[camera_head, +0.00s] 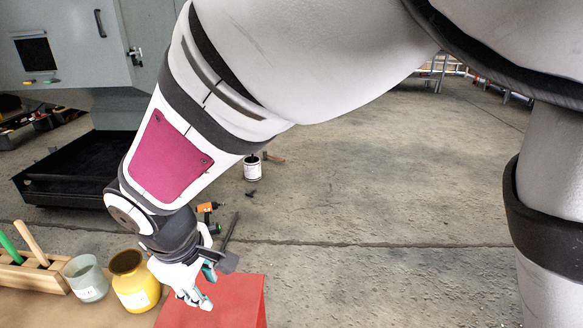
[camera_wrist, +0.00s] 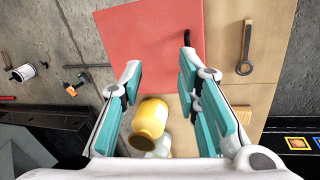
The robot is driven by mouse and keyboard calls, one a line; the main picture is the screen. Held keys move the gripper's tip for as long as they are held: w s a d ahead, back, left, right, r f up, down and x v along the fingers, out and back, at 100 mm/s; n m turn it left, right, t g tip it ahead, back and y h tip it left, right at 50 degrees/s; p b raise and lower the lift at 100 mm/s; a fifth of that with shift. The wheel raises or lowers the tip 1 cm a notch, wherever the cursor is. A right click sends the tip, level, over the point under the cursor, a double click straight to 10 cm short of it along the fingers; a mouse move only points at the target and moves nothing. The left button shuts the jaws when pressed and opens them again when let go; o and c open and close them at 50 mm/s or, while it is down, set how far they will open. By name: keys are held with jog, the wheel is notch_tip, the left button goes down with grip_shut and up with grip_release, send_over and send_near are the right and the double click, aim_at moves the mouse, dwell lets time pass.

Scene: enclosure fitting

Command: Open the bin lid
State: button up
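The red bin lid (camera_head: 235,300) shows as a flat red top at the lower middle of the head view, by the wooden table edge. My gripper (camera_head: 206,288) is over the left part of the red top in the head view. In the wrist view my gripper (camera_wrist: 161,63) has its teal-padded fingers spread wide on either side, with nothing between the tips. I cannot tell if it touches the lid.
A yellow jar (camera_head: 136,282) stands on the wooden table (camera_head: 95,312), close to my gripper, beside a grey glass cup (camera_head: 86,278) and a wooden rack (camera_head: 33,277). A wrench (camera_wrist: 245,48) lies on wood in the wrist view. A white can (camera_head: 252,169) stands on the floor. Floor at right is open.

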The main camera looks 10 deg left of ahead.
jog(key=s+a+f+n, duration=0.2)
jog(key=s+a+f, duration=0.2)
jog(key=a+f, duration=0.15)
jog(key=b+x, duration=0.3)
jog(key=x, duration=0.1)
jog(key=b+x, duration=0.3)
jog(key=x, duration=0.1)
jog(key=b+x, duration=0.4)
jog(key=x, duration=0.1)
jog(key=shift+s+a+f, duration=0.1)
jog(key=shift+s+f, duration=0.05)
jog(key=shift+s, duration=0.15)
grip_shut()
